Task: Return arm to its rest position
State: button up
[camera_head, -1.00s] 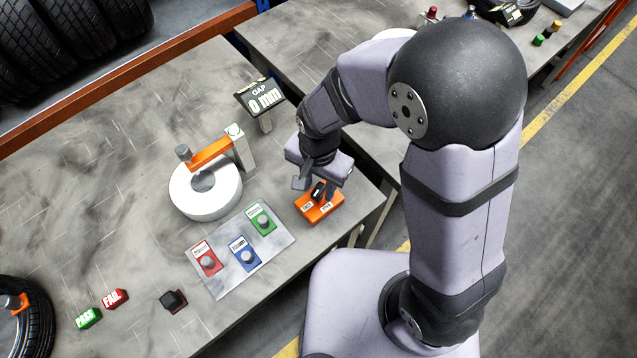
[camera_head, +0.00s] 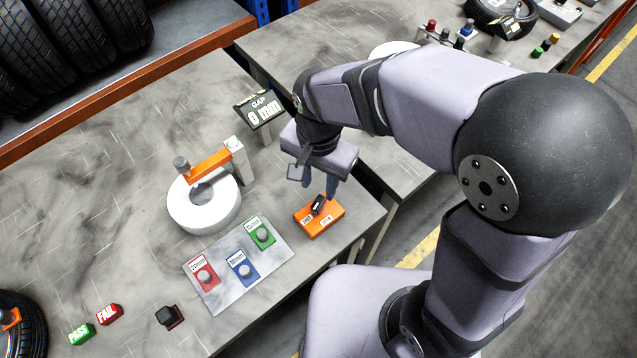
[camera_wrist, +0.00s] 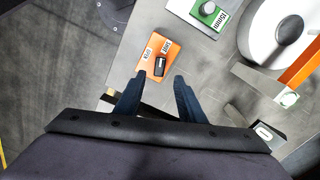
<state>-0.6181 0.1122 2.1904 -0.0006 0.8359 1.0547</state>
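My gripper (camera_head: 320,186) hangs above the orange switch box (camera_head: 318,222) near the table's right edge. In the wrist view my gripper's two dark fingers (camera_wrist: 158,88) are spread apart with nothing between them. The orange box (camera_wrist: 163,58) lies beyond the fingertips there, with a black rotary knob on top and two white labels. My gripper is apart from the box. My arm reaches in from the right with its elbow at the upper right.
A metal plate (camera_head: 215,293) with red, blue and green knob blocks lies left of the box. A white round device (camera_head: 195,222) with an orange arm and a "GAP 0 mm" display (camera_head: 259,108) stand behind. PASS (camera_head: 81,332) and FAIL (camera_head: 109,314) blocks lie front left.

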dwell(0.4)
jog(key=n, duration=0.4)
jog(key=shift+w+a, duration=0.15)
jog(key=shift+w, duration=0.05)
jog(key=shift+s+f+n, duration=0.15)
jog(key=shift+f+n, duration=0.1)
jog(key=shift+n, duration=0.55)
jog(key=s+d+f+n, duration=0.1)
jog(key=n, duration=0.1)
jog(key=s+d+f+n, duration=0.1)
jog(key=s+n, duration=0.1)
jog(key=shift+d+f+n, duration=0.15)
jog(key=shift+d+n, duration=0.25)
jog(key=s+d+m, duration=0.1)
jog(key=d+m, duration=0.4)
jog(key=d, duration=1.1)
jog(key=shift+r, duration=0.35)
dwell(0.8)
